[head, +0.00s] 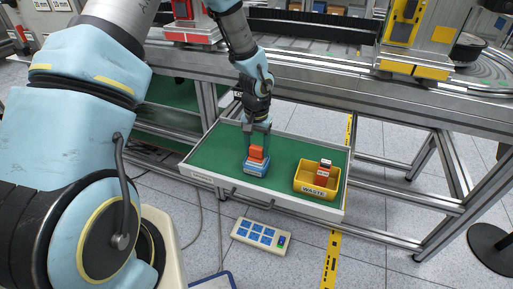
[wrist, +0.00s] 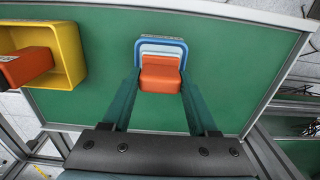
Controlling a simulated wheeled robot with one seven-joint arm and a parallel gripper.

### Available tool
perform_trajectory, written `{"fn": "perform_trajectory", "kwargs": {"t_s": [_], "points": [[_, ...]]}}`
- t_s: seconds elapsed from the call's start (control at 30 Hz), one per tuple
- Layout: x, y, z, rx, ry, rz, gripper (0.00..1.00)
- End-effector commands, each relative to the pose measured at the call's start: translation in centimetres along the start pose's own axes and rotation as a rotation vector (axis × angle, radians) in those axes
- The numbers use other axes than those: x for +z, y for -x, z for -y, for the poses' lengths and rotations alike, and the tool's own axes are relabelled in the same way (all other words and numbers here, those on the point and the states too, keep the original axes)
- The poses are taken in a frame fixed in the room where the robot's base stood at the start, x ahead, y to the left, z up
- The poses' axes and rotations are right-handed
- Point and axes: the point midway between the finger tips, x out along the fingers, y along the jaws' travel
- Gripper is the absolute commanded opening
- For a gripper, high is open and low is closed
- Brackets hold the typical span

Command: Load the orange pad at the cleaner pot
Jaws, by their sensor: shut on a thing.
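The orange pad (head: 257,153) is between the fingers of my gripper (head: 258,143), which is shut on it. In the wrist view the pad (wrist: 160,78) spans between the two fingertips. The cleaner pot (head: 256,168) is a small blue container with a pale inside, on the green drawer floor. The pad is directly over the pot's opening in the head view; I cannot tell whether it touches the pot. In the wrist view the pot's blue rim (wrist: 160,41) shows past the pad, which hides its near part.
A yellow bin marked WASTE (head: 317,190) stands to the right in the open drawer (head: 215,152), with an orange and white item (head: 323,172) in it. Green floor is bare left of the pot. A button panel (head: 261,234) is below the drawer front.

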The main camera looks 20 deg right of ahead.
Motion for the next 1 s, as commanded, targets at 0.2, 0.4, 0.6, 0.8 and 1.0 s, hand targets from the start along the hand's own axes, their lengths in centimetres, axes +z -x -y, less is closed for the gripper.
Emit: {"fn": "perform_trajectory", "kwargs": {"t_s": [0.2,0.4,0.6,0.8,1.0], "points": [[0.1,-0.2,0.0,0.0,0.0,0.002,0.15],[0.1,0.0,0.0,0.0,0.0,0.003,0.15],[0.1,1.5,0.0,0.0,0.0,0.002,0.15],[0.0,3.1,0.0,0.0,0.0,0.001,0.15],[0.0,4.6,0.0,0.0,0.0,0.001,0.15]]}}
